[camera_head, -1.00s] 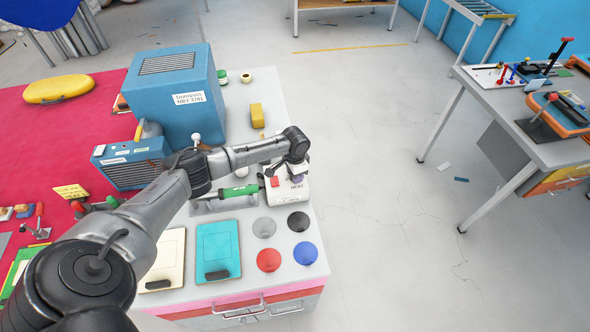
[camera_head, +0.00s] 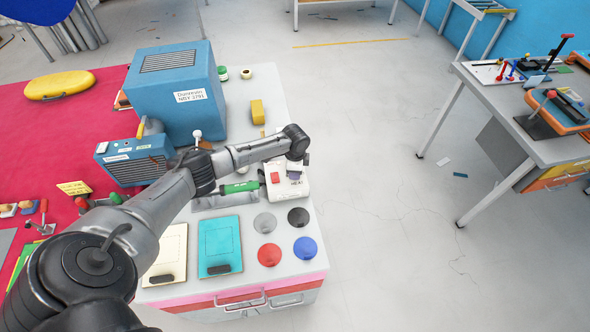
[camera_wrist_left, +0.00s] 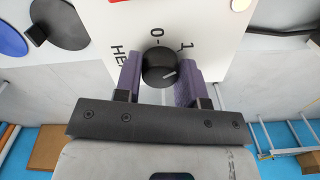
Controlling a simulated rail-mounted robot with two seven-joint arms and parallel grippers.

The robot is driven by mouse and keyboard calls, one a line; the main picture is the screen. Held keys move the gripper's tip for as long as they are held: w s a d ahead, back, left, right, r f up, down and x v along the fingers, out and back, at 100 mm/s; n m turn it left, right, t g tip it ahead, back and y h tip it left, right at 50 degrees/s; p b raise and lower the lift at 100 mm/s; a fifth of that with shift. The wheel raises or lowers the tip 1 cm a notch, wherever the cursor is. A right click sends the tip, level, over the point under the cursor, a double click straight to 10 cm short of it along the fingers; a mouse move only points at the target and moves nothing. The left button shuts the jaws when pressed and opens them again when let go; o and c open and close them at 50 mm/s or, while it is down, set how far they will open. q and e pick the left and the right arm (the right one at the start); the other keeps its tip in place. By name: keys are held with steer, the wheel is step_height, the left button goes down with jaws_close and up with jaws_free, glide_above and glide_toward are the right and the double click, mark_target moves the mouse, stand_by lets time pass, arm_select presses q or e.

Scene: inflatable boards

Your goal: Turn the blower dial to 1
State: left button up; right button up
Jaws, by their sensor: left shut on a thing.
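A black round dial (camera_wrist_left: 158,66) sits on a white box (camera_head: 289,190) with a red button (camera_head: 275,178); the box's lettering is partly cut off. In the left wrist view, "0" is printed above the dial and "1" at its upper right. The dial's pale pointer line is on the right of its face, angled up to the right, not squarely at either figure. My left gripper (camera_wrist_left: 160,80) has its purple fingers closed on both sides of the dial. In the head view this gripper (camera_head: 293,172) is over the box, and the wrist partly hides it. My right gripper is not seen.
A large blue box (camera_head: 178,100) and a blue vented unit (camera_head: 133,163) stand to the left. A green-handled tool (camera_head: 240,188) lies left of the white box. Red (camera_head: 269,254) and blue (camera_head: 306,248) discs, with grey and black ones, lie in front.

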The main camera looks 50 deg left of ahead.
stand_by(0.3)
arm_select(q)
steer(key=o, duration=0.9)
steer(key=shift+r, duration=0.1)
steer(key=shift+r+p, duration=0.45)
steer(key=shift+r, duration=6.4)
